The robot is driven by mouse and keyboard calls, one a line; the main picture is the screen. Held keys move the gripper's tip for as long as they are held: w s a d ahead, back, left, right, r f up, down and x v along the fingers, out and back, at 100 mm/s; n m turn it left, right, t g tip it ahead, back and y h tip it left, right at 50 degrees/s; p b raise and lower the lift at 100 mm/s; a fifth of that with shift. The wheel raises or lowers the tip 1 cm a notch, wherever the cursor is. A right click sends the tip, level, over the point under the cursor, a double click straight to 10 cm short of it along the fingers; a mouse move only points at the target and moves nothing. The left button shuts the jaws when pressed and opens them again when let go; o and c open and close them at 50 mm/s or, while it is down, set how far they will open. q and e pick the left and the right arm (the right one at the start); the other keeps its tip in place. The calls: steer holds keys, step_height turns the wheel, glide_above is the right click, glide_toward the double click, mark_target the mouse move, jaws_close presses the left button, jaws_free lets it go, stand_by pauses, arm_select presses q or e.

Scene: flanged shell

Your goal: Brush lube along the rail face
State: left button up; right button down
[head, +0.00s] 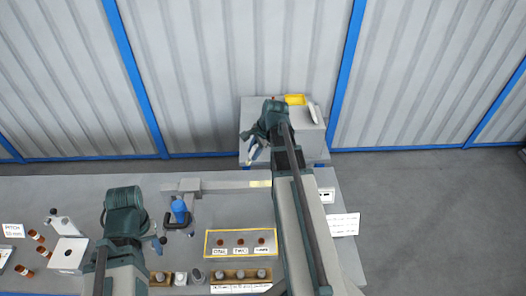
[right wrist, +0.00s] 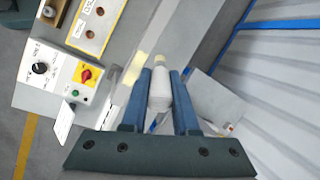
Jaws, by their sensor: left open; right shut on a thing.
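My right gripper (right wrist: 160,74) is shut on a white, rounded tool (right wrist: 160,92) with a pale yellow tip, which looks like the lube brush. In the head view my right gripper (head: 254,149) is beyond the far edge of the bench, in front of a grey cabinet. A grey rail (head: 225,186) runs along the bench's far side, with a pale yellow patch (head: 260,184) near its right end. The tool appears apart from the rail. My left gripper (head: 159,241) is open and empty over the bench, left of centre. My right arm hides part of the bench.
A yellow-framed labelled board (head: 220,252) lies mid-bench. A control box with a red knob (right wrist: 86,75) sits at the bench's end.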

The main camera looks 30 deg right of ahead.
step_height(320, 180, down, 5)
steer(key=b, duration=0.5)
stand_by(0.3)
